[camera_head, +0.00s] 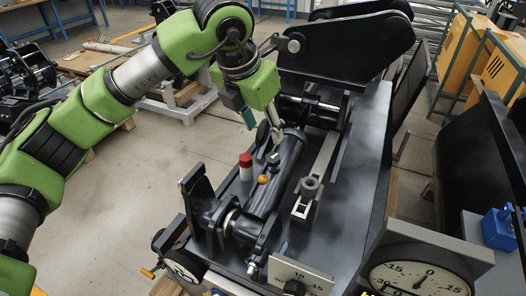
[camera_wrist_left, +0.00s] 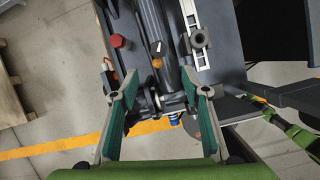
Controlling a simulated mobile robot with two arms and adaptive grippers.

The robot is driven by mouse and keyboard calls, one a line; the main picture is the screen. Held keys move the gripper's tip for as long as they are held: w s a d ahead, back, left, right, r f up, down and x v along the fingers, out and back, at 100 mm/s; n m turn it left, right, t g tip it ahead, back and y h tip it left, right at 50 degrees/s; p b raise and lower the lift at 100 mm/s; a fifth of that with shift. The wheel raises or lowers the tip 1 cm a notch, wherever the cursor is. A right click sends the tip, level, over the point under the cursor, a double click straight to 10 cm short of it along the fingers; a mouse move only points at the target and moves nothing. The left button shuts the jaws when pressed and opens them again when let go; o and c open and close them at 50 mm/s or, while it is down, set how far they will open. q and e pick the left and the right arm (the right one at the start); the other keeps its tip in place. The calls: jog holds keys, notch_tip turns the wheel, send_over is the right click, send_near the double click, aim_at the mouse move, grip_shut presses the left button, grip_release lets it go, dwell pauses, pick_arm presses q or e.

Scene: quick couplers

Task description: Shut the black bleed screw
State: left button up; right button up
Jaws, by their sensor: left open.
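The black bleed screw (camera_head: 273,158) is a small black knob with a white line on top, standing on the dark cylinder (camera_head: 278,178). It also shows in the left wrist view (camera_wrist_left: 157,47), close to an orange knob (camera_wrist_left: 157,63). My left gripper (camera_head: 266,126) is above and behind the screw in the head view. Its fingers are spread wide with nothing between them, and they are apart from the screw; the wrist view shows its teal pads (camera_wrist_left: 165,85). My right gripper is not clearly seen.
A red-capped post (camera_head: 245,166) stands left of the screw, and a grey slotted bracket with a round boss (camera_head: 310,188) stands to its right. Black upright plates (camera_head: 200,195) rise at the cylinder's near end. A gauge (camera_head: 420,278) is at the lower right.

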pick_arm(q)
jog(key=p, duration=0.2)
send_near(272, 157)
jog(key=f, duration=0.2)
jog(key=x, duration=0.2)
jog(key=p+x, duration=0.1)
jog(key=x, duration=0.4)
jog(key=shift+w+d+p, duration=0.25)
jog(key=shift+w+p, duration=0.1)
pick_arm(e)
jog(key=r, duration=0.1)
jog(key=a+r, duration=0.1)
jog(key=r, duration=0.1)
jog(key=shift+s+a+r, duration=0.15)
jog(key=shift+a+r, duration=0.1)
jog(key=shift+r, duration=0.15)
pick_arm(q)
jog(key=c, duration=1.1)
